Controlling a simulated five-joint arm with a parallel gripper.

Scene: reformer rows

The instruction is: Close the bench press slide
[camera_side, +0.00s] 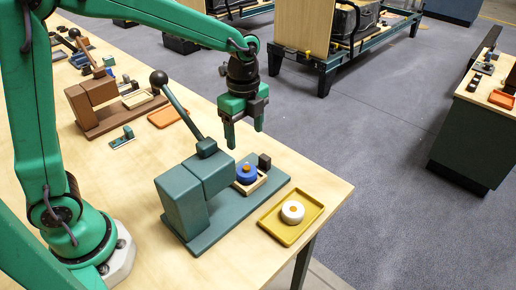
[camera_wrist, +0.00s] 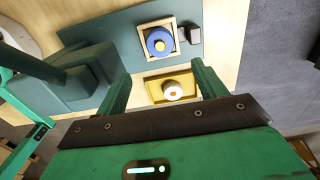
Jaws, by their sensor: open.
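The teal bench press (camera_side: 185,198) stands on its base plate near the table's front edge. It also shows in the wrist view (camera_wrist: 75,80). Its lever ends in a black knob (camera_side: 158,78) and leans up to the left. The slide, a pale wooden square frame (camera_side: 262,181), lies outside the press head and holds a blue disc (camera_side: 246,174) with an orange centre. A dark block (camera_side: 264,162) stands beside the frame, also in the wrist view (camera_wrist: 193,33). My gripper (camera_side: 244,134) is open and empty, above and behind the slide, fingers pointing down.
A yellow tray (camera_side: 272,226) with a white ring (camera_side: 292,212) lies right of the press. A brown press (camera_side: 95,103), an orange tray (camera_side: 168,117) and small parts are farther back on the table. The air around my gripper is clear.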

